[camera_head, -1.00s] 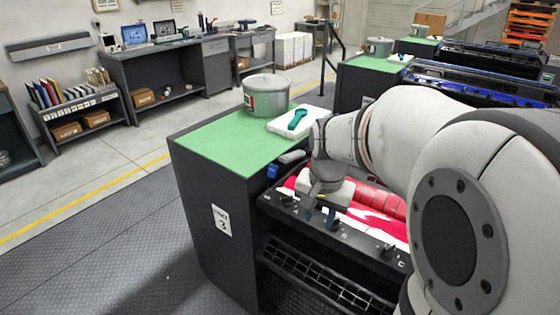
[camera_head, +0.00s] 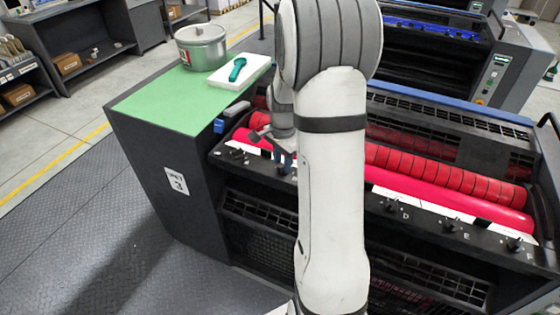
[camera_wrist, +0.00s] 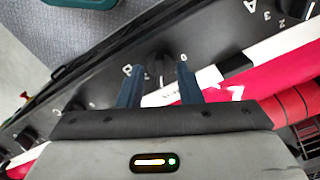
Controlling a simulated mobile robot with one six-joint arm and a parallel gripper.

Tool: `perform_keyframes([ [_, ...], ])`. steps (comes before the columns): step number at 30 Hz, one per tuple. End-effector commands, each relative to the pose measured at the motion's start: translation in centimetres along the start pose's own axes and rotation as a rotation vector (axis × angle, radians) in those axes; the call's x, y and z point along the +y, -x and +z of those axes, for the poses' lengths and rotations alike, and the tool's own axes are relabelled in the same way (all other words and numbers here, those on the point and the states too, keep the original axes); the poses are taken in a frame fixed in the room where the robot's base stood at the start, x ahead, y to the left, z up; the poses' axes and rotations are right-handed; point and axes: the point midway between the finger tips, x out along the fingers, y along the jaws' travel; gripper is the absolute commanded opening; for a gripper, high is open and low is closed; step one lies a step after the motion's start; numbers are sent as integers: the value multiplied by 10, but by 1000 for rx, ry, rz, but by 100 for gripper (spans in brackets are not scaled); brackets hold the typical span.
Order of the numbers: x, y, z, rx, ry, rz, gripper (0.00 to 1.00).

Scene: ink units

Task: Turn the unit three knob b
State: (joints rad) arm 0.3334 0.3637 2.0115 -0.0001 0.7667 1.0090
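Unit three is the dark cabinet with a label (camera_head: 175,181) reading 3, in the head view. Its knobs sit along a black front rail. In the wrist view, a black knob (camera_wrist: 160,68) beside the letter B stands between the two blue fingers of my gripper (camera_wrist: 158,72). The fingers are apart, one on each side of it, with visible gaps. I cannot tell how deep they reach around it. In the head view, my gripper (camera_head: 281,162) is at the rail's left part, and my arm hides the rail's middle. Knobs D (camera_head: 391,206), E (camera_head: 450,225) and F (camera_head: 514,243) show to the right.
A green top (camera_head: 165,105) bears a metal pot (camera_head: 202,47) and a white pad (camera_head: 222,78) with a teal tool (camera_head: 237,69). Red rollers (camera_head: 440,170) lie behind the rail. Open patterned floor (camera_head: 70,215) is at the left.

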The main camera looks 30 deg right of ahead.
Motion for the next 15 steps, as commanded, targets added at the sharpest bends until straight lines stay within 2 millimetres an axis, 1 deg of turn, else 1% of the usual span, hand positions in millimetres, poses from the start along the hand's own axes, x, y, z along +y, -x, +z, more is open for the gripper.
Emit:
perform_keyframes([
  [4, 0, -8, 0, 0, 0, 0, 32],
  [11, 0, -9, 0, 0, 0, 0, 32],
  [15, 1, -9, 0, 0, 0, 0, 21],
])
